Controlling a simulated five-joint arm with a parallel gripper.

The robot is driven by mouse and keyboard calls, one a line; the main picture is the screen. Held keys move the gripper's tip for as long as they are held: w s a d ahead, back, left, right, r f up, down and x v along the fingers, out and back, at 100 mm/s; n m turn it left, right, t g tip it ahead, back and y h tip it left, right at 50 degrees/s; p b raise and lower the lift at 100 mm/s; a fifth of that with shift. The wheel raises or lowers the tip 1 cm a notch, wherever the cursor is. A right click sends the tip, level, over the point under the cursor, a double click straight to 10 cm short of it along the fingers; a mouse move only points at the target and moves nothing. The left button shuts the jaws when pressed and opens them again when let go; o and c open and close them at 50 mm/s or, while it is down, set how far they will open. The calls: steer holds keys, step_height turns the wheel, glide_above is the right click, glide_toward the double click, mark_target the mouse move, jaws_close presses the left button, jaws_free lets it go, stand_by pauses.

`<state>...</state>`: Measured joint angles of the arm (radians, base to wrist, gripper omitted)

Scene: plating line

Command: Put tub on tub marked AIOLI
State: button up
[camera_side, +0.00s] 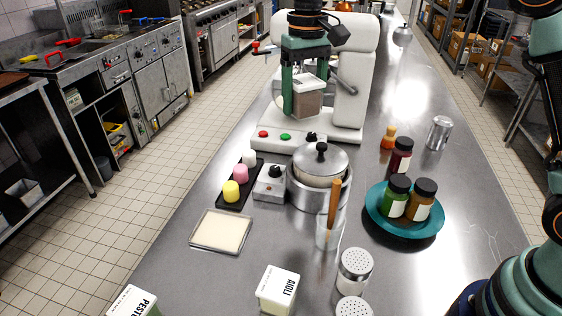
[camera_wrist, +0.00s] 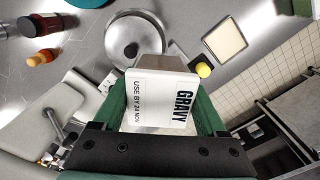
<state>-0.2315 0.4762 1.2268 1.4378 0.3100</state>
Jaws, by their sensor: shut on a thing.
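My gripper (camera_side: 304,86) is shut on a tub (camera_side: 308,104) with a white lid and brown contents, held up in the air in front of the white stand mixer in the side view. In the wrist view the tub's lid (camera_wrist: 160,100) reads GRAVY and USE BY 24 NOV, and sits between the green fingers. The tub marked AIOLI (camera_side: 277,290) has a white lid and pale contents and stands on the counter at the front, well apart from my gripper. It does not show in the wrist view.
A tub marked PESTO (camera_side: 133,302) stands front left, partly cut off. A lidded pot (camera_side: 320,175), a wooden-handled utensil (camera_side: 333,205), a shallow square tray (camera_side: 221,231), two shakers (camera_side: 354,272) and a teal plate (camera_side: 404,229) with jars stand between. Bare counter lies left of AIOLI.

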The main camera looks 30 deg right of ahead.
steer(key=s+a+r+n, duration=0.2)
steer(key=s+a+n, duration=0.3)
steer(key=s+a, duration=0.45)
steer(key=n, duration=0.5)
glide_above(278, 284)
step_height(278, 284, down, 19)
steer(key=shift+f, duration=0.1)
steer(key=shift+f, duration=0.1)
steer(key=o, duration=1.5)
step_height(278, 284, up, 11)
steer(key=w+d+r+m+t+y, duration=0.1)
steer(key=w+d+r+m, duration=0.15)
steer(key=d, duration=0.35)
steer(key=w+d+r+m+t, duration=0.1)
steer(key=w+d+r, duration=0.15)
steer(key=d, duration=0.45)
steer(key=s+d+m+t, duration=0.1)
steer(key=d, duration=0.4)
steer(key=s+d+m+t, duration=0.1)
steer(key=d+m, duration=0.1)
steer(key=d, duration=0.3)
steer(key=s+d+r+m+t+h, duration=0.1)
steer(key=d+m, duration=0.1)
steer(key=d, duration=0.4)
steer(key=shift+s+m+t, duration=0.2)
steer(key=shift+m+t, duration=0.05)
steer(key=shift+t, duration=0.05)
